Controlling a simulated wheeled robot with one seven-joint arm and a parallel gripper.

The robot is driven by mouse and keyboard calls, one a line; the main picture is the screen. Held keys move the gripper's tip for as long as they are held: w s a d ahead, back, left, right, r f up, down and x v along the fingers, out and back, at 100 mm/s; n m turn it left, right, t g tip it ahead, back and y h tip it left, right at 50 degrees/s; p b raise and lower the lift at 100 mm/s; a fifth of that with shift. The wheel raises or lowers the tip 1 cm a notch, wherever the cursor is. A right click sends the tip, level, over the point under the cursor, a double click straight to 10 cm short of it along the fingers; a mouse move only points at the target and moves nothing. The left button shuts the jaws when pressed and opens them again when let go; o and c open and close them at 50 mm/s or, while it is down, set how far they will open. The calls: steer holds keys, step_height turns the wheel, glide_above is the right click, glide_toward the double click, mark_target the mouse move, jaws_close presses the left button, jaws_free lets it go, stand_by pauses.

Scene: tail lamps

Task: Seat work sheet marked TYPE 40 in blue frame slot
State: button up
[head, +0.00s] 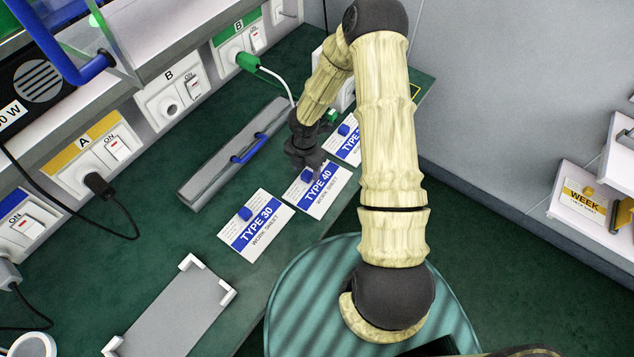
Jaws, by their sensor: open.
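The TYPE 40 work sheet (318,192), white with a blue band, lies flat on the green bench between two similar sheets. My gripper (308,166) is open, low over the upper edge of this sheet, and partly covers it. A small blue knob on the sheet is largely hidden by the fingers. I cannot tell whether the fingers touch the knob or the sheet. I cannot make out a slot with a blue frame. A grey plate with white corner brackets (178,312) lies at the lower left, empty.
The TYPE 30 sheet (256,226) lies close on the left and another sheet (350,141) on the right, partly behind my arm. A grey bar with a blue handle (238,152) lies behind them. Sockets line the back, with a black cord (128,226) on the bench.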

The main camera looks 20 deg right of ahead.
steer(key=shift+s+f, duration=0.1)
steer(key=shift+f, duration=0.75)
steer(key=shift+d, duration=0.1)
steer(key=c, duration=1.1)
step_height(320, 180, up, 10)
steer(key=shift+r+p, duration=0.1)
steer(key=shift+p, duration=0.25)
